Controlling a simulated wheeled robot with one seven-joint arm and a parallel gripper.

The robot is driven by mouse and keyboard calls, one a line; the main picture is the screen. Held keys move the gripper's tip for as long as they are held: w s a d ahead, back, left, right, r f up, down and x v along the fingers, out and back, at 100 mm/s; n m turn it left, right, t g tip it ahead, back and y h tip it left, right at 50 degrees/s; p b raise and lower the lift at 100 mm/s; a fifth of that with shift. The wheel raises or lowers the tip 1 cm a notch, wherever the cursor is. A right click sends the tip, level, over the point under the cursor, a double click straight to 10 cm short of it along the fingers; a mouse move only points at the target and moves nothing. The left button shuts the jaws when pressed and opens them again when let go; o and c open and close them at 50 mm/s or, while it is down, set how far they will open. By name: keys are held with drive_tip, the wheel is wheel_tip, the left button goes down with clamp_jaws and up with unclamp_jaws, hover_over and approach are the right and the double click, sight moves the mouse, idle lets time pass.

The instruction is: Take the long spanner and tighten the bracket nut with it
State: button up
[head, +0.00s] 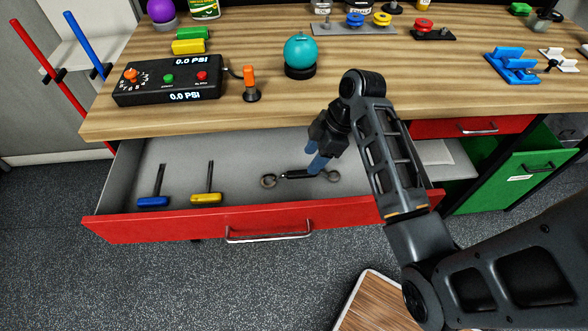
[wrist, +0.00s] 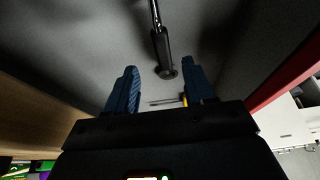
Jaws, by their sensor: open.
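A long spanner (head: 297,174) with a dark handle and a ring at each end lies in the open drawer (head: 150,222). My gripper (head: 317,164) points down into the drawer, at the right part of the spanner. In the wrist view my gripper (wrist: 159,68) is open. The spanner's dark handle (wrist: 162,45) shows between and beyond the blue fingers, and nothing is seen gripped. The exact height of the fingers above it is hard to tell. I cannot make out which part on the bench is the bracket nut; a blue bracket-like fixture (head: 513,66) stands at the right.
A blue T-handle key (head: 154,201) and a yellow one (head: 206,197) lie left in the drawer. The wooden bench top (head: 340,112) overhangs the drawer's back. A pressure box (head: 168,80), an orange-topped piece (head: 250,84) and a teal ball (head: 300,52) stand on it.

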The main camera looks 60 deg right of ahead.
sight(301, 172)
drive_tip(key=x, duration=0.7)
drive_tip(key=shift+w+a+p, duration=0.2)
drive_tip(key=shift+a+p, duration=0.1)
drive_tip(key=shift+a, duration=0.05)
drive_tip(key=shift+c, duration=0.4)
clamp_jaws()
